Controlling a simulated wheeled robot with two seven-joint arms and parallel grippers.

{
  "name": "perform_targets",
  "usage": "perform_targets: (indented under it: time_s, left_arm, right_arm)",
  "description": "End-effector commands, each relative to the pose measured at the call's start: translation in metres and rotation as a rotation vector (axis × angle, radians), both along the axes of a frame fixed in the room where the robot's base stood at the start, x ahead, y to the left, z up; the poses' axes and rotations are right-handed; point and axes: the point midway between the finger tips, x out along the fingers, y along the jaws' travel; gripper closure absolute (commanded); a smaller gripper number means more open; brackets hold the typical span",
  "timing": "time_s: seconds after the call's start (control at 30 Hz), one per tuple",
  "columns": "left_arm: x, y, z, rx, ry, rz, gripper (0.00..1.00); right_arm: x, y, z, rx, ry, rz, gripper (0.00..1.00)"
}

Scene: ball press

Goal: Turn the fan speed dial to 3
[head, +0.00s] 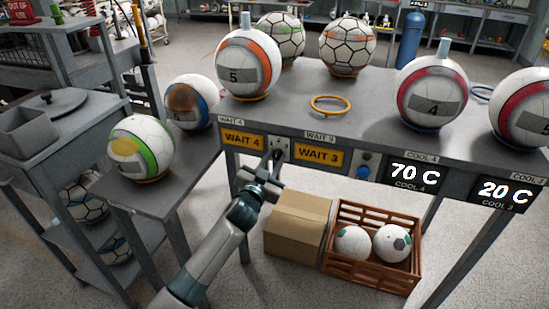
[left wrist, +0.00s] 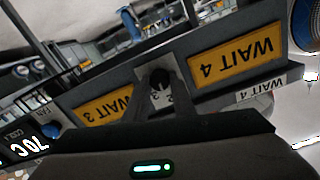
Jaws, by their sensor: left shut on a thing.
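The fan speed dial (left wrist: 160,79) is a small dark knob on a pale plate on the table's front edge, between the yellow WAIT 4 and WAIT 3 signs. In the head view its plate (head: 279,148) shows just above my left gripper (head: 272,163). In the left wrist view, the fingers of my left gripper (left wrist: 159,84) are closed around the knob. A digit that looks like a 2 shows on the plate between the fingers, but the knob's pointer is hidden, so its setting cannot be read. My right gripper is not in view.
The WAIT 4 sign (head: 243,140) and WAIT 3 sign (head: 318,154) flank the dial. A blue button (head: 364,172) and a 70 C display (head: 413,174) are to the right. A cardboard box (head: 297,224) and a brown crate (head: 340,277) with balls stand below. Several balls rest on the table.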

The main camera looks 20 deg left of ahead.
Motion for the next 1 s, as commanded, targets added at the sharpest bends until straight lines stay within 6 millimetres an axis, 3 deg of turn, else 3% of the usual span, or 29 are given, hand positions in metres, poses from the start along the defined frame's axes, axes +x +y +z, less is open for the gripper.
perform_targets:
  time_s: [0.3, 0.7, 1.0]
  left_arm:
    - [0.000, 0.000, 0.003, 0.249, -0.006, 0.000, 0.99]
    - [0.000, -0.001, 0.002, 0.592, -0.019, -0.001, 0.99]
    - [0.000, -0.001, 0.000, 0.731, -0.023, -0.001, 0.99]
  right_arm:
    - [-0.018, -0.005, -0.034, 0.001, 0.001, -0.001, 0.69]
    - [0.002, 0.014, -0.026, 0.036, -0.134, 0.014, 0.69]
    - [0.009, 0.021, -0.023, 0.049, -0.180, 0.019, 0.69]
